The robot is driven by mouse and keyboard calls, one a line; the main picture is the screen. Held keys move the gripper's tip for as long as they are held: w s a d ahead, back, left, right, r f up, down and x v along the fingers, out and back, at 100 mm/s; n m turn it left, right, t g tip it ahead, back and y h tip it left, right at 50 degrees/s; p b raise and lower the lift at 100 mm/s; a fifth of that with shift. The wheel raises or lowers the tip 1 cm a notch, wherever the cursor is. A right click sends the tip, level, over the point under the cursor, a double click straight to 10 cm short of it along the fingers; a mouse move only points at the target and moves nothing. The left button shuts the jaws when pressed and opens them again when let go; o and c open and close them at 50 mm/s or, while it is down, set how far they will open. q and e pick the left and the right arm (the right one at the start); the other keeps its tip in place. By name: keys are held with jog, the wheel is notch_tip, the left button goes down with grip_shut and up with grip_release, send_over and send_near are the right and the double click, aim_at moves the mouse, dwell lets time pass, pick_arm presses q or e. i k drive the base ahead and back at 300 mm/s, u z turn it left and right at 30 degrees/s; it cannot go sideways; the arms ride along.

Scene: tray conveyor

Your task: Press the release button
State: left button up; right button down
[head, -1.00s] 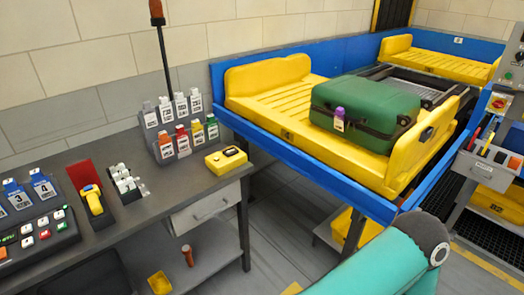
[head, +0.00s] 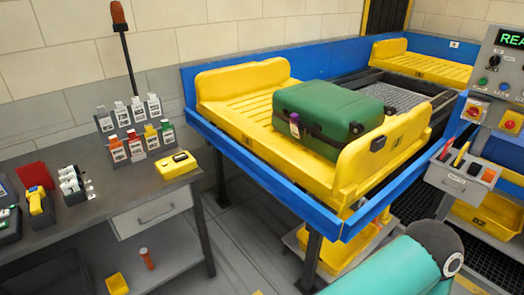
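A grey control panel (head: 503,70) stands at the right edge, cut off by the frame. It has a lit green display (head: 510,40) of which "REA" shows, a black knob, and small green and blue buttons (head: 482,82). I cannot tell which button is the release button. A green suitcase (head: 330,112) with a purple tag lies in a yellow tray (head: 240,75) on the blue-sided conveyor (head: 270,186). Part of my teal arm shows at the lower right. Neither gripper is in view.
A dark workbench (head: 100,215) at left holds a tag rack (head: 135,150), a yellow box (head: 177,165) and a yellow-handled scanner (head: 38,200). A tool holder (head: 465,178) juts out below the panel. Yellow bins (head: 490,215) stand at lower right. Grey floor shows between bench and conveyor.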

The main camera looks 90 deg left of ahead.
aim_at(179, 157)
jog(key=z, duration=1.35)
jog(key=i, duration=0.15)
jog(key=u, duration=3.55)
jog(key=i, duration=0.3)
jog(key=u, duration=1.75)
jog(key=k, duration=0.65)
jog(key=u, duration=0.45)
jog(key=i, duration=1.65)
jog(key=z, duration=0.45)
